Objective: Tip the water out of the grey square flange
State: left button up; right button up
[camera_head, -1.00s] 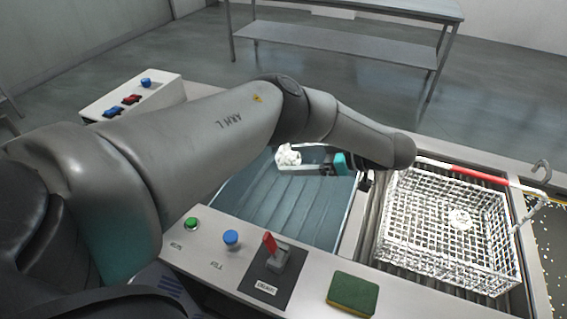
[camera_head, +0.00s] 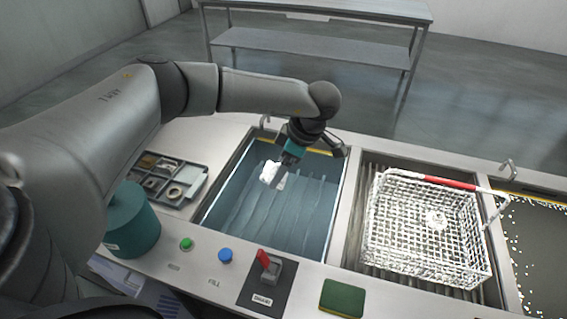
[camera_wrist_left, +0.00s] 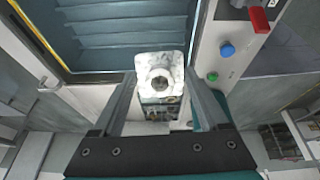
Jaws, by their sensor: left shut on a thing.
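The grey square flange (camera_head: 269,172) looks pale, almost white, in the head view. My left gripper (camera_head: 283,168) is shut on it and holds it above the left tank (camera_head: 240,215), which has a ridged blue-grey bottom. In the left wrist view the flange (camera_wrist_left: 160,62) sits between the fingertips of my left gripper (camera_wrist_left: 160,88), and its face with the round central hole is toward the camera. The flange looks tilted in the head view, but its exact angle is unclear. I cannot make out water in it. My right gripper is in neither view.
A white wire basket (camera_head: 386,225) with a red-gripped handle holds a pale round part (camera_head: 435,220). In front are a red lever (camera_head: 264,259), blue button (camera_head: 225,255), green button (camera_head: 186,243) and sponge (camera_head: 342,298). A parts tray (camera_head: 196,187) and teal cylinder (camera_head: 130,220) stand left.

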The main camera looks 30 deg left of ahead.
pick_arm(q)
jog(key=h, duration=0.1)
jog(key=a+h, duration=0.1)
jog(key=h, duration=0.1)
jog(key=shift+s+a+t, duration=0.1)
jog(key=shift+s+t, duration=0.1)
jog(key=shift+t, duration=0.2)
jog(key=shift+a+t+h+b, duration=0.3)
jog(key=shift+h+b, duration=0.35)
jog(key=shift+h, duration=0.55)
jog(key=shift+r+h, duration=0.2)
jog(key=shift+h, duration=0.2)
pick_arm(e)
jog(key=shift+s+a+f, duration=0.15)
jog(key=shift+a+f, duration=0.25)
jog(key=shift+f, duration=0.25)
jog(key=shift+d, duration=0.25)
